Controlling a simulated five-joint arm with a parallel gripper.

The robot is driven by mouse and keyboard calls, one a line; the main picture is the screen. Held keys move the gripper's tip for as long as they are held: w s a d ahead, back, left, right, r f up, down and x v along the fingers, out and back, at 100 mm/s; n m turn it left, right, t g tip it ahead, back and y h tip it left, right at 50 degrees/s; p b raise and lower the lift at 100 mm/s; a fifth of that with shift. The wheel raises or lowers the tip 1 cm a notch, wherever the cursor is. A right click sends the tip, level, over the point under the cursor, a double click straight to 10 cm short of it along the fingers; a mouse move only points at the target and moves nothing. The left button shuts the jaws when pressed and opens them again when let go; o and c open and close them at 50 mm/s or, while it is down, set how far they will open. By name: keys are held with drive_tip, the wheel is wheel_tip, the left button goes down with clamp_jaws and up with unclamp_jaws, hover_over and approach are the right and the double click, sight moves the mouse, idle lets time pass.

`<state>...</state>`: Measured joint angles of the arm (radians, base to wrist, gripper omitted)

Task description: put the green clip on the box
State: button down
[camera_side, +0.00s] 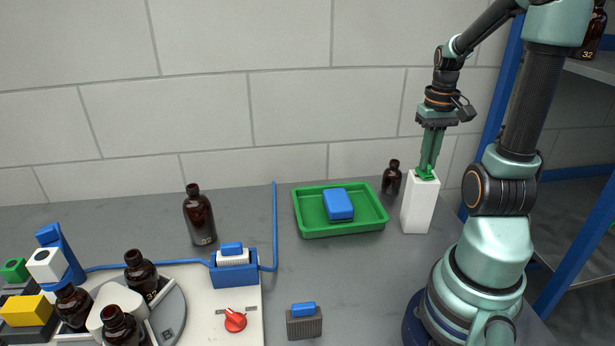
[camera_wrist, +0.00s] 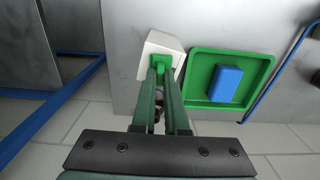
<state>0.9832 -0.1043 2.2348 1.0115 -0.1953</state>
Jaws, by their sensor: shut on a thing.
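The white box (camera_side: 418,208) stands upright on the grey table at the right, beside my arm's base. The green clip (camera_side: 426,174) is at the top of the box, between my fingertips. My gripper (camera_side: 428,168) points down and is shut on the clip. In the wrist view the clip (camera_wrist: 158,66) shows between the fingertips, over the white top of the box (camera_wrist: 163,43). The clip appears to touch the box top, but I cannot tell for sure. The fingers hide part of the clip.
A green tray (camera_side: 308,228) with a blue block (camera_side: 339,204) lies left of the box. A small amber bottle (camera_side: 392,178) stands close behind the box. A larger bottle (camera_side: 199,214) and a blue holder (camera_side: 235,270) are further left.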

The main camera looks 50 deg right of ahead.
drive_tip(key=shift+f, duration=0.1)
drive_tip(key=c, duration=0.9)
unclamp_jaws()
drive_tip(key=shift+c, duration=0.2)
wheel_tip(320, 180, up, 11)
drive_tip(key=w+a+f+n+t, duration=0.1)
drive_tip(key=w+a+n, duration=0.3)
drive_tip(key=a, duration=0.8)
drive_tip(key=w+a+f+n+t, duration=0.1)
drive_tip(key=w+a+n+t, duration=0.3)
drive_tip(key=a, duration=0.9)
drive_tip(key=w+n, duration=0.1)
drive_tip(key=w, duration=0.2)
drive_tip(key=shift+w+a+f+t, duration=0.25)
drive_tip(key=shift+w+f+t, duration=0.05)
